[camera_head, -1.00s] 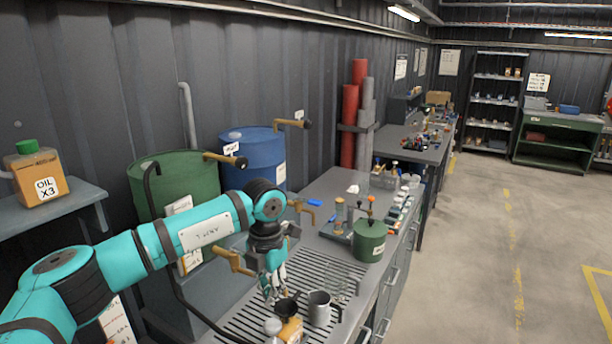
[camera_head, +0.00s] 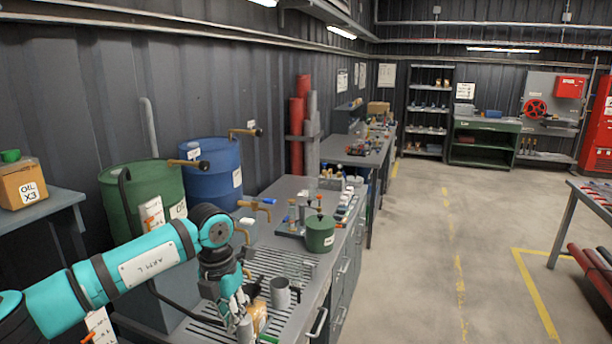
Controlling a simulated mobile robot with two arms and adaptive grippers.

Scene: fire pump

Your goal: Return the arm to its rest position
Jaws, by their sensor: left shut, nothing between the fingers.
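My left arm (camera_head: 150,262), teal with black joints and a label, reaches in from the lower left. Its gripper (camera_head: 243,318) points down over the slotted drain area of the grey workbench (camera_head: 290,190). The fingers look closed and hold nothing. Just below and beside the fingertips are a tan block (camera_head: 262,316) and a pale rounded item, partly hidden by the gripper. A grey metal mug (camera_head: 281,294) stands to the right of the gripper. My right gripper is not in view.
A green drum (camera_head: 143,200) and a blue drum (camera_head: 212,172) with brass taps stand behind the arm. A dark green canister (camera_head: 320,233) stands farther along the bench. An oil box (camera_head: 22,184) sits on a left shelf.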

